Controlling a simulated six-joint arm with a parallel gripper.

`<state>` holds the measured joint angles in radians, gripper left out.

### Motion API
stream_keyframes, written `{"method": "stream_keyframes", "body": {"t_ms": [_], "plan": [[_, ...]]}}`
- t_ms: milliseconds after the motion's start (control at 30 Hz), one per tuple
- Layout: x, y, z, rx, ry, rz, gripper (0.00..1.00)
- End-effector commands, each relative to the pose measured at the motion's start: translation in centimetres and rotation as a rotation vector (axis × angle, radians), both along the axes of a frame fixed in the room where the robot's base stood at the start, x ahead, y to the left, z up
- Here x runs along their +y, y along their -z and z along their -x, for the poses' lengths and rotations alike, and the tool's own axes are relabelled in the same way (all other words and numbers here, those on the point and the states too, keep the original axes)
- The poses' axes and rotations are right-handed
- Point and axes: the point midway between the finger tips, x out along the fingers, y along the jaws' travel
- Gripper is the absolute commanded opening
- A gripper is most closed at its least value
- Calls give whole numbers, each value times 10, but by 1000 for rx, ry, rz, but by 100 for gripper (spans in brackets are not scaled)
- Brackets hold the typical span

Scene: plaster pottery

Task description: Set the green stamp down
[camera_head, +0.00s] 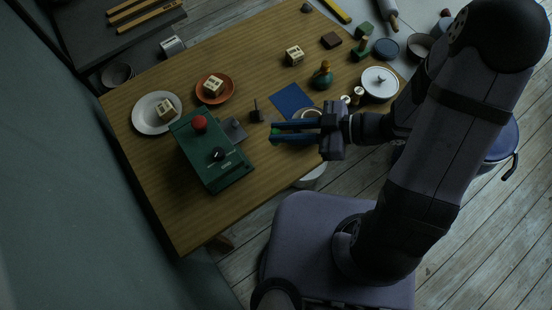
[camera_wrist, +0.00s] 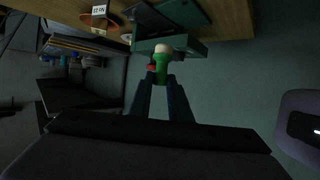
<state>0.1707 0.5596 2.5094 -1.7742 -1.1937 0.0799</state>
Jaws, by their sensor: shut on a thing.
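My gripper (camera_head: 272,135) is over the wooden table, right of the green machine. Its two fingers are shut on the green stamp (camera_wrist: 162,72). In the wrist view the stamp sits between the fingertips (camera_wrist: 162,82), with a pale end pointing away from my gripper. In the head view only a small green bit of the stamp (camera_head: 275,131) shows beside the fingertips. The fingers hide the rest. I cannot tell how high the stamp is above the table.
The green machine (camera_head: 228,173) with a red knob (camera_head: 199,122) stands close left. A small dark upright piece (camera_head: 257,113) and a blue mat (camera_head: 291,97) lie beyond my gripper. A teal pot-shaped piece (camera_head: 322,79) stands farther back. Bare table (camera_head: 185,220) shows at the front left.

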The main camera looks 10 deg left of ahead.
Motion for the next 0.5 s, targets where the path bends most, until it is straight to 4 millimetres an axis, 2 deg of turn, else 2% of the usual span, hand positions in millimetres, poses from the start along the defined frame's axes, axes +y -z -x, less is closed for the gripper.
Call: {"method": "stream_keyframes", "body": {"t_ms": [233,500], "plan": [[0,24,0,3,2,0,0],[0,33,0,1,1,1,0]]}}
